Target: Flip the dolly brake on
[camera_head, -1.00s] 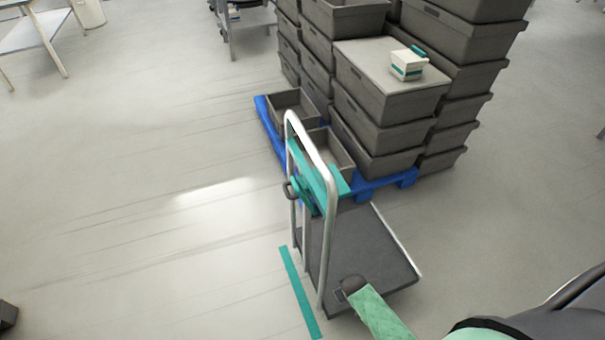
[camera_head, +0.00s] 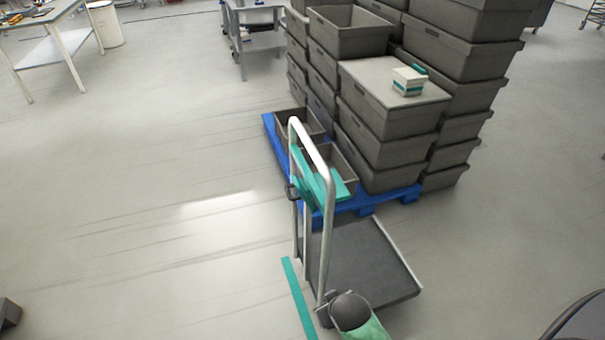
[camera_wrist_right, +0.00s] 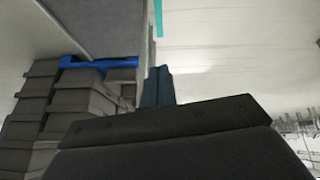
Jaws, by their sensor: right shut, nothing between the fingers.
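The dolly (camera_head: 365,265) stands on the floor with a dark grey deck and an upright silver tube handle (camera_head: 327,215). A teal panel (camera_head: 312,180) spans the handle, and a small dark loop (camera_head: 291,192) sticks out at its left side. I cannot make out which part is the brake. My right gripper (camera_head: 326,298) is low at the near end of the deck, close to the foot of the handle. In the right wrist view its fingers (camera_wrist_right: 158,86) are together and empty. I cannot tell whether they touch the dolly. My left gripper is out of view.
A blue pallet (camera_head: 367,200) with tall stacks of grey crates (camera_head: 385,140) stands behind the dolly. A small white-and-teal box (camera_head: 408,82) sits on one crate. A teal floor strip (camera_head: 298,300) runs left of the dolly.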

